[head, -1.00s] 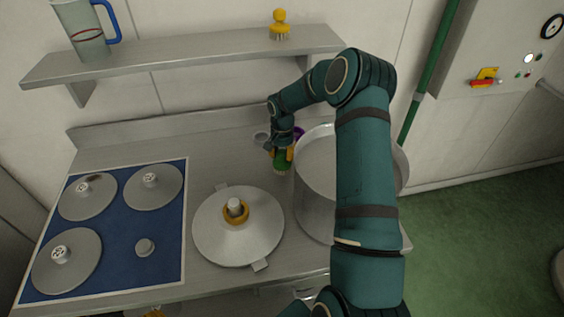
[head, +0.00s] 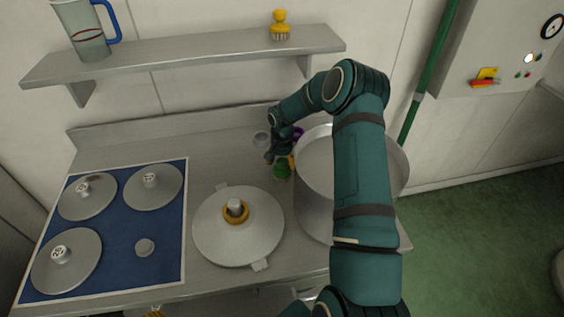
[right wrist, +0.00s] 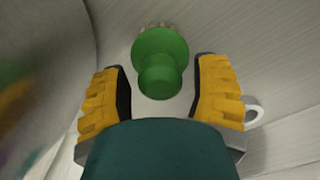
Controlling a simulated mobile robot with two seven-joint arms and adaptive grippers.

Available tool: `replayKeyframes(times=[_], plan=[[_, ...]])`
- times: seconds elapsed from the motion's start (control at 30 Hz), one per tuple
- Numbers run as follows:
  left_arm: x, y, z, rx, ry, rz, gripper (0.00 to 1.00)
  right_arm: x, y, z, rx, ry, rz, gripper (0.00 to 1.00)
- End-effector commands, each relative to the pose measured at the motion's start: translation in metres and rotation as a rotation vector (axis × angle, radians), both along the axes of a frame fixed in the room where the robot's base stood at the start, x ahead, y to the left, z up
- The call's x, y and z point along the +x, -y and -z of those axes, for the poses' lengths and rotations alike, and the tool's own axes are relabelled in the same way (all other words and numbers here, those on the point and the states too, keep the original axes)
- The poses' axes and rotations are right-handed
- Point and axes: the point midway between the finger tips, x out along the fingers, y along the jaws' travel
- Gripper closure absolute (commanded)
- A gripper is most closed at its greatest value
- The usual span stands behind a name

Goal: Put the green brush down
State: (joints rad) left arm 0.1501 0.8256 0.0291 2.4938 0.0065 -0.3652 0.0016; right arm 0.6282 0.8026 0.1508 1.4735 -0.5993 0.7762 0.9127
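The green brush (head: 282,171) is on the steel counter, in the gap between the big pot and the large round lid. In the right wrist view the brush (right wrist: 160,65) shows its round knob towards me, with pale bristles at its far edge. My right gripper (right wrist: 165,85) is open, its yellow fingers on either side of the brush's knob with a visible gap to each. In the head view the right gripper (head: 283,158) is just behind the brush, partly hidden by its own wrist. My left gripper is not in view.
The big steel pot (head: 314,205) stands close on the right. The large lid (head: 212,235) lies in front on the left. A small metal cup (head: 261,138) and a purple item (head: 298,133) are behind. A yellow brush (head: 280,27) and a jug (head: 86,35) stand on the shelf above (head: 180,52).

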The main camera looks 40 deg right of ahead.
Motion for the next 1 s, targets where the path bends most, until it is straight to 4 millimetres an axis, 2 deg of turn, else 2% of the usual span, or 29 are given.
replayKeyframes(times=[0.17,0.27,0.7,0.83,1.0], plan=[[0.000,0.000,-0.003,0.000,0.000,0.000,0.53,0.000,0.000,-0.003,0.000,0.000,0.001,0.39],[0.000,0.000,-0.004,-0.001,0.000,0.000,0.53,0.001,0.001,-0.013,-0.002,0.002,0.000,0.39],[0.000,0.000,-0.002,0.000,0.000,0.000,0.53,0.000,0.000,-0.098,-0.002,0.003,0.000,0.39],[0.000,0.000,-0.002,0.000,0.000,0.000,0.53,0.000,0.000,-0.114,-0.002,0.002,0.000,0.39],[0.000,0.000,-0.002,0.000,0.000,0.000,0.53,0.000,0.000,-0.123,0.000,0.000,0.001,0.39]])
